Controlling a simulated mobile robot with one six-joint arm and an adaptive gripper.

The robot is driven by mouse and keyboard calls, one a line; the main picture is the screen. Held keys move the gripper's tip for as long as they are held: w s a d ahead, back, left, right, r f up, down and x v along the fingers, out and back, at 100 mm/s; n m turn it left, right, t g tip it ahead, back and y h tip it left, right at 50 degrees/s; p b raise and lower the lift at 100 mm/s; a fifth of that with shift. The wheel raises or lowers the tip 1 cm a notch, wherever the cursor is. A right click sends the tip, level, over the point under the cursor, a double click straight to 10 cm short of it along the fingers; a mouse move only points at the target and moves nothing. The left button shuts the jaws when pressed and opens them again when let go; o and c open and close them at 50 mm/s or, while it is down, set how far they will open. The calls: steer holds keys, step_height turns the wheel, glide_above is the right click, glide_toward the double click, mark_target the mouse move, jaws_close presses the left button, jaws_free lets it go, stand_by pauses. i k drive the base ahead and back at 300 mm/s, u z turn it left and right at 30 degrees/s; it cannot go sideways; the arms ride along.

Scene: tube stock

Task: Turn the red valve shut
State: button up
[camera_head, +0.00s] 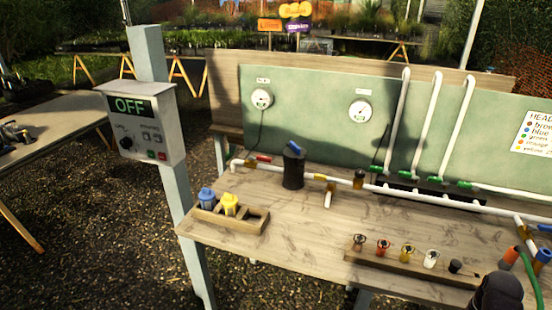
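A small red valve handle (264,158) sits on the white pipe at the back left of the workbench, just left of a black cylinder (293,170). The handle looks roughly in line with the pipe, but it is too small to be sure. A brass-coloured fitting (250,164) is at its left end. No gripper fingers show in the head view. A dark rounded shape (497,296) at the bottom right edge may be part of my arm; I cannot tell. Nothing covers the red handle.
The wooden bench (310,235) has bare room in front of the pipe. A wooden holder (233,224) with blue and yellow parts stands at its left front. A rail of small fittings (400,262) lies at right. A post with an "OFF" control box (142,125) stands at left.

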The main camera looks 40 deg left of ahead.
mark_target(263, 159)
steer(key=z, duration=0.1)
steer(key=k, duration=1.25)
steer(key=u, duration=1.35)
steer(key=i, duration=1)
steer(key=z, duration=0.15)
